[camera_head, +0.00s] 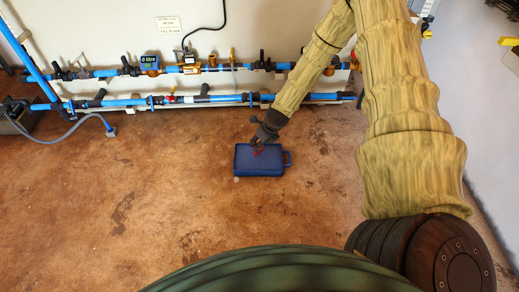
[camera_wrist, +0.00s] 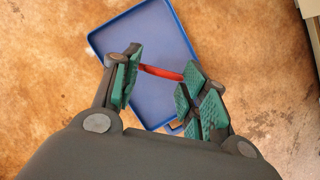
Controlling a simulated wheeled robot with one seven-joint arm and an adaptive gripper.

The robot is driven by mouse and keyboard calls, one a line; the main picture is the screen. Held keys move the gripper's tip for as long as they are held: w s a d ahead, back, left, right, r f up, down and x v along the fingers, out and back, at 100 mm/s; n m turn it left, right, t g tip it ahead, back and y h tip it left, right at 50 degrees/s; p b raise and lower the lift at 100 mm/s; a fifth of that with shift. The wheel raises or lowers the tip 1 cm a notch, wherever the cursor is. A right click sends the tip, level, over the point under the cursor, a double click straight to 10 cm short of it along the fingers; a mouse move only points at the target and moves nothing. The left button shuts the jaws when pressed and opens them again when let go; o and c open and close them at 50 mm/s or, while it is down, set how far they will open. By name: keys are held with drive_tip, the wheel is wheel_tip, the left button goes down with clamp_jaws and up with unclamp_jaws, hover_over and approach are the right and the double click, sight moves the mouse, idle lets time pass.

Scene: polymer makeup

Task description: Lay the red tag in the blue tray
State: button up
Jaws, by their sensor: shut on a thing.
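The blue tray (camera_head: 248,168) lies on the brown floor in the head view, with a handle at its right end. In the wrist view the blue tray (camera_wrist: 150,50) shows below my gripper. My gripper (camera_wrist: 158,82) is over the tray, its green-padded fingers on either side of the red tag (camera_wrist: 161,73). The red tag is a narrow strip spanning between the fingers. I cannot tell whether the tag touches the tray.
Blue pipes (camera_head: 215,99) with valves and fittings run along the wall behind the tray. A grey hose (camera_head: 75,130) lies at the left. The brown floor (camera_head: 120,200) left and in front of the tray is clear.

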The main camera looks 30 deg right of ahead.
drive_tip(key=shift+w+f+b, duration=0.1)
drive_tip(key=shift+f+b, duration=1.2)
drive_tip(key=shift+f, duration=0.4)
drive_tip(key=shift+f, duration=0.15)
drive_tip(key=o, duration=0.8)
